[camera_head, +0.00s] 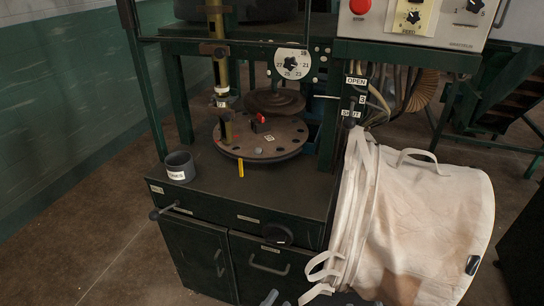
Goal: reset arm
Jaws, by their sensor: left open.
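The white bulk bag (425,215) hangs at the right front of the green machine, tilted, with its mouth side toward the left. One strap loop reaches up to a dark knob under the SHUT label. Another loop (418,156) stands up on its top edge, and loose loops (322,272) hang at its lower left. Only the grey tips of my left gripper (276,299) show at the bottom edge, left of the bag's lower loops; it is open, and I see nothing between the tips. My right gripper does not show.
The machine's bench (245,195) carries a round plate (262,152) with holes and a grey cup (180,166) at its left. A crank handle (163,211) sticks out at the left front. A control panel (415,20) with a red button is above. Floor is clear at left.

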